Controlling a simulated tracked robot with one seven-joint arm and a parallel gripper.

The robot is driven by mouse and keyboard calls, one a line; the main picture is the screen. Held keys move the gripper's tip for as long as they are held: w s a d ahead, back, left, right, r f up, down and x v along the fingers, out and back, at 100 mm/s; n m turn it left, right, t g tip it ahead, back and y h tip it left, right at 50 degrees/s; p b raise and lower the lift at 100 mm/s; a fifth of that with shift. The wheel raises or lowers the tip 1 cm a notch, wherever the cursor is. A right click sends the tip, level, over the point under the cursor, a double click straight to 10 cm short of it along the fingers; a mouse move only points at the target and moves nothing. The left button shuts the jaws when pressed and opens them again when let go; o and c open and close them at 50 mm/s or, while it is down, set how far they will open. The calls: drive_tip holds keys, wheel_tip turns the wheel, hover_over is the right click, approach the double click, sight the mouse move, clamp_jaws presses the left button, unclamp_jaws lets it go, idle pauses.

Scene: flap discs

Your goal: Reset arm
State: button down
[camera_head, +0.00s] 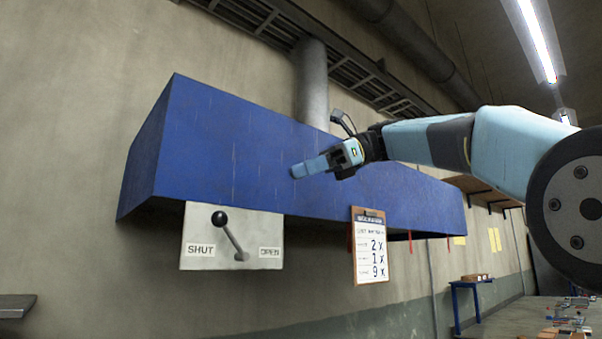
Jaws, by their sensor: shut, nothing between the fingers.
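My arm reaches in from the right side of the head view, with light blue and dark links. My gripper (303,170) is at its end, in front of the blue hood (215,150), pointing left. Its fingers are together and nothing shows between them. I cannot tell how far the fingers are from the hood's face.
Below the hood hangs a white plate (200,225) marked SHUT and OPEN, with a black-knobbed lever (234,240). A clipboard (369,260) hangs to its right. A blue table (468,285) and a cluttered worktop (535,312) stand at lower right. A duct (312,85) rises above the hood.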

idle(0.3)
drive_tip(key=w+d+r+m+t+y, duration=0.35)
drive_tip(key=m+t, duration=0.45)
drive_tip(key=m, duration=0.3)
drive_tip(key=w+d+r+m+t+y, duration=0.2)
drive_tip(key=w+d+r+m+t, duration=0.15)
drive_tip(key=m+t, duration=0.6)
drive_tip(key=s+d+f+m+t+h, duration=0.1)
drive_tip(key=d+f+m+h, duration=0.85)
drive_tip(key=f+m, duration=0.35)
drive_tip(key=s+d+f+m+t+h, duration=0.1)
drive_tip(key=d+f+m+t+h, duration=0.1)
drive_tip(key=d+f+m+h, duration=1.05)
drive_tip(key=s+f+m+g+y, duration=0.1)
drive_tip(key=s+f+m+g, duration=0.2)
drive_tip(key=s+f, duration=0.3)
drive_tip(key=s+f+m+g+y, duration=0.1)
drive_tip(key=s+f+m+g, duration=0.3)
drive_tip(key=f, duration=0.8)
drive_tip(key=s+a+f+m+g+y, duration=0.1)
drive_tip(key=s+f+m+g, duration=0.3)
drive_tip(key=s+f, duration=0.5)
drive_tip(key=f+m, duration=0.1)
drive_tip(key=m, duration=0.1)
drive_tip(key=shift+m, duration=0.3)
drive_tip(key=shift+s+g+y, duration=0.1)
drive_tip(key=shift+g+y, duration=0.15)
